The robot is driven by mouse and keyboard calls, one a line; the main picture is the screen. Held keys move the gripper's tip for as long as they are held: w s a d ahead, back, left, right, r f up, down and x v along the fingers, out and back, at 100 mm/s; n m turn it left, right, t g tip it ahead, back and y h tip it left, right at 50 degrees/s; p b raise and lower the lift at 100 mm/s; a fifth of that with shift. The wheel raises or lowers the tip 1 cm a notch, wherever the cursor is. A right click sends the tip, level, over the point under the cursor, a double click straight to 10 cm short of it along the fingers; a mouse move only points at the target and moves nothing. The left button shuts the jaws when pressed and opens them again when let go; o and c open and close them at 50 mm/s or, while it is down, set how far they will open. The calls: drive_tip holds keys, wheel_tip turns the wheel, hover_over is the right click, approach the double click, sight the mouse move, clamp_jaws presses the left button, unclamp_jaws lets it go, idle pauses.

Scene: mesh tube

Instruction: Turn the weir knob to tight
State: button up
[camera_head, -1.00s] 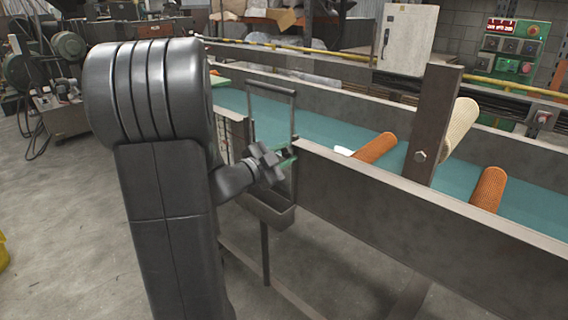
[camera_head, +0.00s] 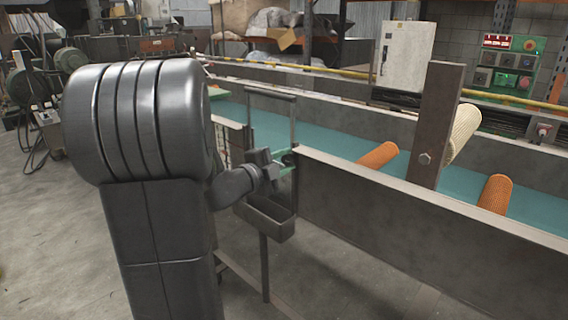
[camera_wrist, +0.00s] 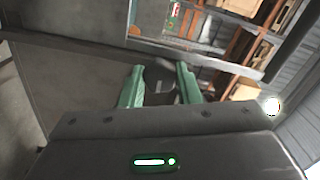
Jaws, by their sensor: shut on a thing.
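My gripper (camera_head: 288,160) reaches the near wall of the trough beside an upright dark metal frame (camera_head: 271,93). In the wrist view its two green fingers (camera_wrist: 160,84) stand on either side of a dark grey piece (camera_wrist: 160,75), probably the weir knob, and are shut on it. The piece is blurred and partly hidden, so its shape and turn angle cannot be told. In the head view my wrist hides the knob.
A long trough holds blue-green water (camera_head: 335,138). Orange mesh tubes (camera_head: 379,155) (camera_head: 495,193) and a cream tube (camera_head: 464,131) rest in it. A brown post (camera_head: 437,125) rises from the near wall (camera_head: 400,205). A small metal box (camera_head: 265,222) hangs below my gripper.

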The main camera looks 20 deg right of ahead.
drive_tip(key=o, duration=1)
drive_tip(key=p+v, duration=0.2)
drive_tip(key=v, duration=1.2)
drive_tip(key=shift+d, duration=0.1)
